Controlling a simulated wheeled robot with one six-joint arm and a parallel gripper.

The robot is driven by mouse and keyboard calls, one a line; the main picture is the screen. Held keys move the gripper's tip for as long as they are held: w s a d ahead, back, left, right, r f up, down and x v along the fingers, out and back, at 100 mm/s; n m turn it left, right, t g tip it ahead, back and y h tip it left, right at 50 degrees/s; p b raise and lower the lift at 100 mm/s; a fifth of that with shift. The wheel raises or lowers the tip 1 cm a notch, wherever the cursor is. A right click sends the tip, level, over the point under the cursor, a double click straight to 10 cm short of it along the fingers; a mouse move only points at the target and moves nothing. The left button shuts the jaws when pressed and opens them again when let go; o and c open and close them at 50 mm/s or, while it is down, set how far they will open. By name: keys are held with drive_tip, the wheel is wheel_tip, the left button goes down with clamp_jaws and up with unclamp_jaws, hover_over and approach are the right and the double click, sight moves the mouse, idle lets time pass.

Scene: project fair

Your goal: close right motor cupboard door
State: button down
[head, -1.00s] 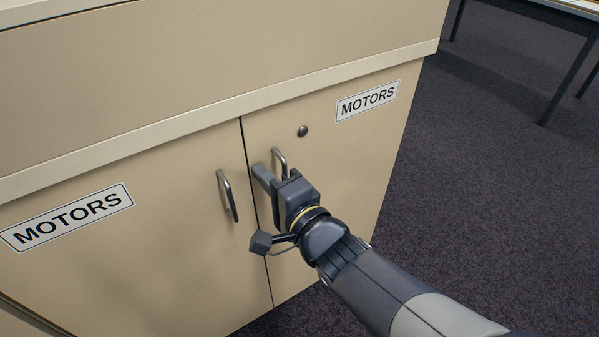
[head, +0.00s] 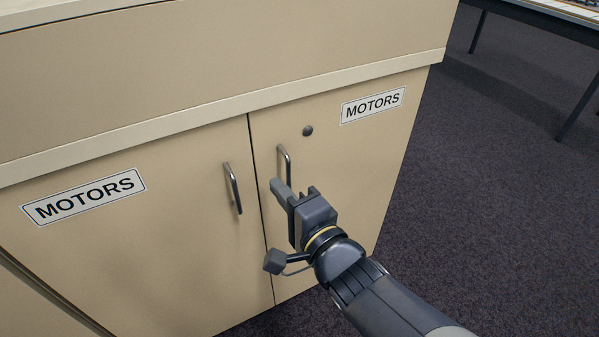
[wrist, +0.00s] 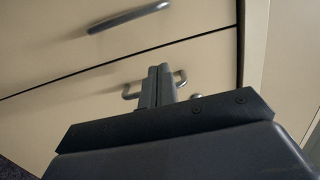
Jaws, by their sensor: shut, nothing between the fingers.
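The right motor cupboard door (head: 345,165) is beige, with a MOTORS label, a round lock and a metal bar handle (head: 284,162). It looks flush with the left door (head: 150,235), with only a thin dark seam between them. My gripper (head: 278,186) is shut and empty, its fingertips just in front of the right door by the lower part of the handle. In the wrist view the closed fingers (wrist: 157,85) lie across the middle of that handle (wrist: 130,90) and hide part of it. I cannot tell whether they touch the door.
The left door's handle (head: 232,188) is close to the left of my gripper. The cupboard's top ledge (head: 200,118) juts out above the doors. Dark carpet (head: 480,200) lies open to the right, with a table (head: 560,18) at the far right.

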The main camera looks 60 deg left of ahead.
drive_tip(key=d+p, duration=0.1)
drive_tip(key=d, duration=0.7)
drive_tip(key=shift+d+p, duration=0.3)
drive_tip(key=shift+p, duration=0.1)
drive_tip(key=shift+s+a, duration=0.1)
drive_tip(key=shift+a, duration=0.05)
